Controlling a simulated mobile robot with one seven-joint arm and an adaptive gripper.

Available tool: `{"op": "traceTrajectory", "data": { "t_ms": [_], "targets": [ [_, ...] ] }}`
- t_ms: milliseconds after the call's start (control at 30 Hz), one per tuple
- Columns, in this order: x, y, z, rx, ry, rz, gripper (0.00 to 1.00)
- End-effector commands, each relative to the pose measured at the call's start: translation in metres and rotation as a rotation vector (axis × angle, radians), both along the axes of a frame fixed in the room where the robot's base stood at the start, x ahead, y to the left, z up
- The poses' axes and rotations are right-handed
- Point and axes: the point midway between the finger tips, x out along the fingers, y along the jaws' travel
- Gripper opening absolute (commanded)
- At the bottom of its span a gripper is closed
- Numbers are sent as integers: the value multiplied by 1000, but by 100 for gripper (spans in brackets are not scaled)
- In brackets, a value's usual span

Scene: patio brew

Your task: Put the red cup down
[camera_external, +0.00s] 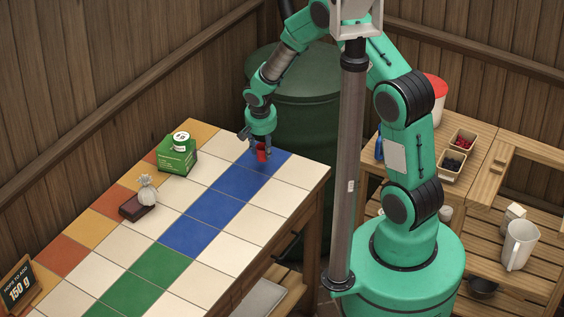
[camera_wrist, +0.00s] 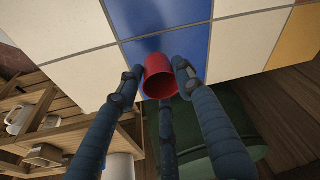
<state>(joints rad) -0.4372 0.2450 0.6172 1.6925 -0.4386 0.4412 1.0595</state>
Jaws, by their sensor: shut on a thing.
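The red cup (camera_external: 262,152) is at the far right end of the tiled table (camera_external: 215,231), over a blue tile. My gripper (camera_external: 259,143) is above it with its fingers around the cup. In the wrist view the red cup (camera_wrist: 159,77) sits between the fingers of my gripper (camera_wrist: 157,74), its open mouth toward the camera. The fingers hide part of the cup in the external view. Blue tiles (camera_wrist: 155,14) lie right behind the cup. I cannot tell whether its base touches the table.
A sign (camera_external: 19,287) is at the near left. A dark green barrel (camera_external: 300,95) stands behind the table's end. White, blue and green tiles are mostly clear.

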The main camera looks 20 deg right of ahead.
Motion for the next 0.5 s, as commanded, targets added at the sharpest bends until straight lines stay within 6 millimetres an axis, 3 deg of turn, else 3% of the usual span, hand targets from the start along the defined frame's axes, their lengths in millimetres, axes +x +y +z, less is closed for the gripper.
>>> {"op": "traceTrajectory", "data": {
  "t_ms": [300,500],
  "targets": [
    [-1,0,-32,-1,1,1,23],
    [0,0,-33,0,0,0,23]
  ]
}}
